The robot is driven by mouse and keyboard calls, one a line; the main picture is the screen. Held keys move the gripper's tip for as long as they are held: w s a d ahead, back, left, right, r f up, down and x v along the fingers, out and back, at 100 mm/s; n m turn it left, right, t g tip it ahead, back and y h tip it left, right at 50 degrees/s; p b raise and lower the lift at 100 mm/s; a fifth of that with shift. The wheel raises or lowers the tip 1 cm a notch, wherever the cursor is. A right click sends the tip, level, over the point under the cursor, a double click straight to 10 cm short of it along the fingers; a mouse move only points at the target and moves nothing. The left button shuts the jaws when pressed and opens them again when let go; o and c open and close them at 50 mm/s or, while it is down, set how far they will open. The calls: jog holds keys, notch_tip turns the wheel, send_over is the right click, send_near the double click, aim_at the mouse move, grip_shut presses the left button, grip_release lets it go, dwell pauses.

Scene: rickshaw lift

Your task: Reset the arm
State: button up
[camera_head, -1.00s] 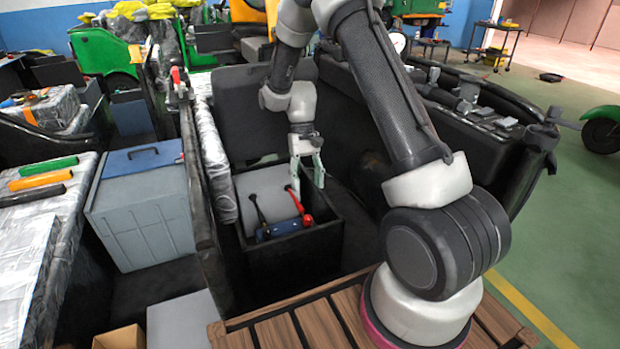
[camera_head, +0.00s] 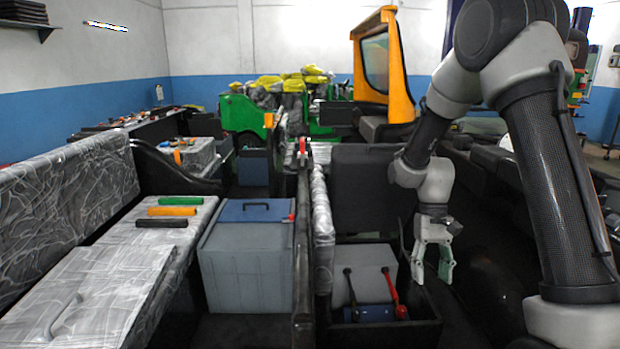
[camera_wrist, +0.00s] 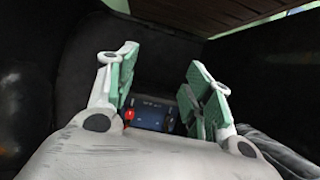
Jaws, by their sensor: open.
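My gripper (camera_head: 433,262) hangs pointing down from my arm at the right of the head view. Its two green-padded fingers are apart with nothing between them. It is above and right of a black open box (camera_head: 415,332) that holds a grey block, a blue part (camera_head: 372,313) and a red-handled lever (camera_head: 393,296). In the wrist view my gripper (camera_wrist: 160,92) also shows open, with the blue part (camera_wrist: 155,112) visible beyond the gap between the fingers. The fingers appear clear of the box contents.
A grey box with a blue lid (camera_head: 255,212) stands left of a dark upright partition (camera_head: 302,250). Green, orange and black rolls lie on a silver-patterned seat (camera_head: 140,250) at the left. A dark seat back (camera_head: 365,185) stands behind the black box.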

jog(key=s+d+r+t, duration=0.2)
jog(key=s+r+t, duration=0.2)
jog(key=s+r, duration=0.5)
jog(key=s+d+r+t, duration=0.3)
jog(key=s+r+t, duration=0.2)
jog(key=s+r, duration=0.5)
notch_tip(320, 180, up, 4)
jog(key=shift+r, duration=0.1)
